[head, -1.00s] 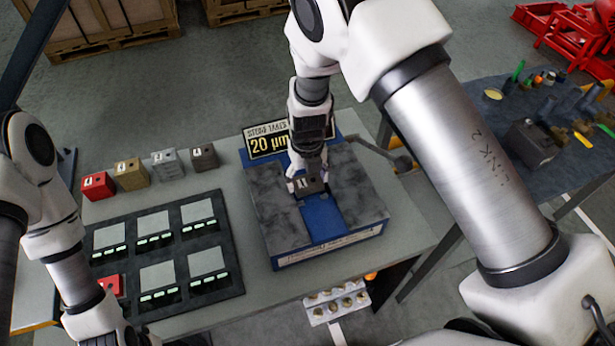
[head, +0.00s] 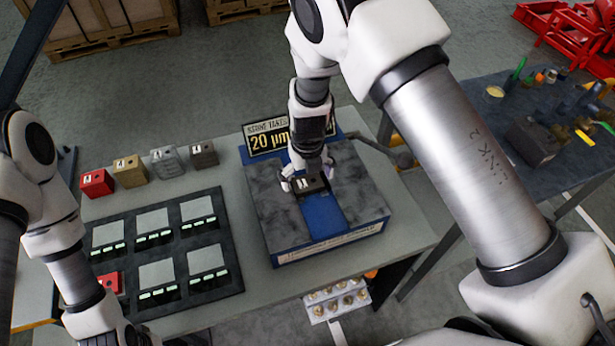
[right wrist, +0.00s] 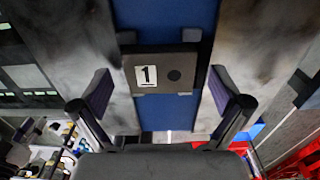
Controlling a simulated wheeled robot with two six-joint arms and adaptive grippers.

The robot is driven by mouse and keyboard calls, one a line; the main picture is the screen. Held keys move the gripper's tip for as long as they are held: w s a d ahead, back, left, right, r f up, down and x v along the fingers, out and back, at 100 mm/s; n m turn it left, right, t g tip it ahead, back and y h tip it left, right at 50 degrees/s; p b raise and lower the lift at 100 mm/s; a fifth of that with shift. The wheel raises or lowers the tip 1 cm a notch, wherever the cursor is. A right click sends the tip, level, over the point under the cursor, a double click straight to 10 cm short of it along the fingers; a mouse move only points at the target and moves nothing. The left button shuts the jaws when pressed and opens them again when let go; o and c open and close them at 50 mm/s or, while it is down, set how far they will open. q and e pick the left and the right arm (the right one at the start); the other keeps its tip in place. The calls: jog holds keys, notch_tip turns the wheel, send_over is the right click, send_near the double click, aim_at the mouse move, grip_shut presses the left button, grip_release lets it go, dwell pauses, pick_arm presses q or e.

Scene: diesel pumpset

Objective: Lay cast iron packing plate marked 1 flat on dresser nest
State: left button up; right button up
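The dark packing plate marked 1 (head: 312,185) lies across the blue channel of the dresser nest (head: 324,216), between two mottled grey slabs. In the right wrist view the plate (right wrist: 165,70) looks flat, its white 1 label facing up, with small grey pads at its edges over the blue strip (right wrist: 166,115). My right gripper (head: 307,178) is open around it. In the right wrist view its two fingers (right wrist: 160,92) stand on either side of the plate, with narrow gaps. My left gripper (head: 118,338) is at the bottom left, its fingertips cut off by the frame.
A sign reading 20 µm (head: 268,139) stands behind the dresser. Several small blocks, including a red one (head: 97,184), line the table's back left. A dark tray (head: 166,252) with grey pads lies left of the dresser. A cluttered side table (head: 500,130) stands right.

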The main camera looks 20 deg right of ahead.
notch_tip(320, 180, up, 12)
dwell(0.6)
notch_tip(320, 180, up, 6)
jog(key=p, duration=0.6)
jog(key=shift+p, duration=0.4)
